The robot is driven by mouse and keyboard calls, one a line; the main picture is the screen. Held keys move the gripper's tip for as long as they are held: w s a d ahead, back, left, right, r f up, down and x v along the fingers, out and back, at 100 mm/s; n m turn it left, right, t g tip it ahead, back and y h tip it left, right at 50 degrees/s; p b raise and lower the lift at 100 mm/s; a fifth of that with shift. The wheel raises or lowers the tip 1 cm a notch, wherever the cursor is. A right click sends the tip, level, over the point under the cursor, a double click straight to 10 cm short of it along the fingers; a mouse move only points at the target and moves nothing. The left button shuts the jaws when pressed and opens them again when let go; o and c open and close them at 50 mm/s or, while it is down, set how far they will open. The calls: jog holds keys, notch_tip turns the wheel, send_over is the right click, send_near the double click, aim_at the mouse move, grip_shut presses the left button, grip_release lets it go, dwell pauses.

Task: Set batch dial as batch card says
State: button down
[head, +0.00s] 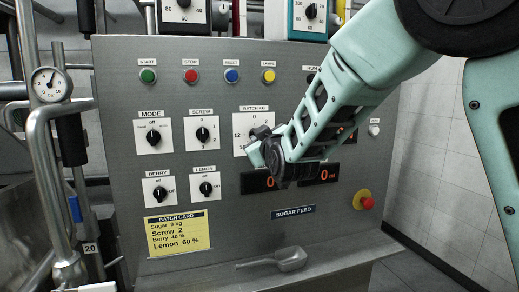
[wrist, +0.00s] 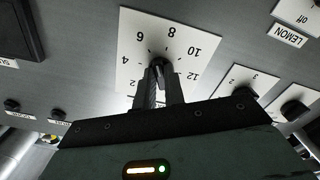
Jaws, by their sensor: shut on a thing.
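The batch dial (head: 240,148) is a white square plate with a dark knob, mostly behind my gripper in the head view. In the wrist view its plate (wrist: 128,47) shows marks 4, 6, 8, 10 and 12, and the knob (wrist: 158,63) sits between my fingertips. My gripper (wrist: 160,80) is shut on the knob; it also shows in the head view (head: 262,148). I cannot tell which mark the knob points at. The yellow batch card (head: 178,232) reads Sugar 8 kg, Screw 2, Berry 40 %, Lemon 60 %.
Mode (head: 153,136), screw (head: 202,134), berry (head: 160,192) and lemon (head: 206,187) dials are left of my gripper. Coloured buttons run above. Red displays (head: 257,181) lie below. A red stop button (head: 365,199) is at right. A scoop (head: 290,259) lies on the ledge.

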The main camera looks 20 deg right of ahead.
jog(key=shift+f+m+b, duration=0.15)
jog(key=shift+m+b, duration=2.25)
jog(key=shift+m, duration=0.3)
jog(key=shift+a, duration=0.1)
jog(key=c, duration=1.5)
grip_release()
jog(key=s+b, duration=0.1)
jog(key=s, duration=1.6)
jog(key=shift+s, duration=0.25)
